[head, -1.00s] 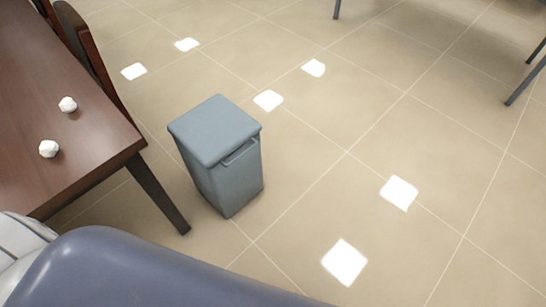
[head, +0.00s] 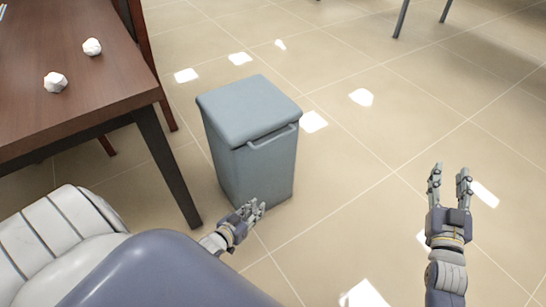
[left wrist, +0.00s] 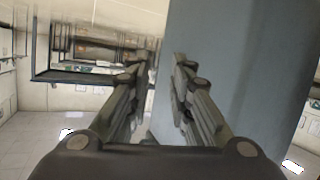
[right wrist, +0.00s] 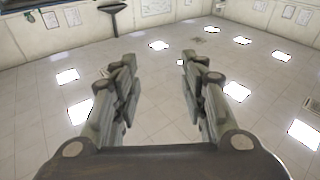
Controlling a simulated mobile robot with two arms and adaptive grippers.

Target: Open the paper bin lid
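The paper bin (head: 252,165) is a grey-blue box standing upright on the tiled floor. Its lid (head: 247,106) is closed, with a handle bar (head: 272,136) on the front right side. My left gripper (head: 252,208) is low in front of the bin's near side, below the handle. In the left wrist view my left gripper (left wrist: 158,70) has its fingers apart with nothing held, and the bin's wall (left wrist: 235,70) fills the right side. My right gripper (head: 450,170) is open and empty over the floor to the right of the bin; it also shows open in the right wrist view (right wrist: 160,75).
A dark wooden table (head: 75,100) stands left of the bin, its leg (head: 168,165) close by. Two crumpled white paper balls (head: 55,82) (head: 92,46) lie on it. The floor right of the bin is clear. Thin furniture legs (head: 402,18) show far off.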

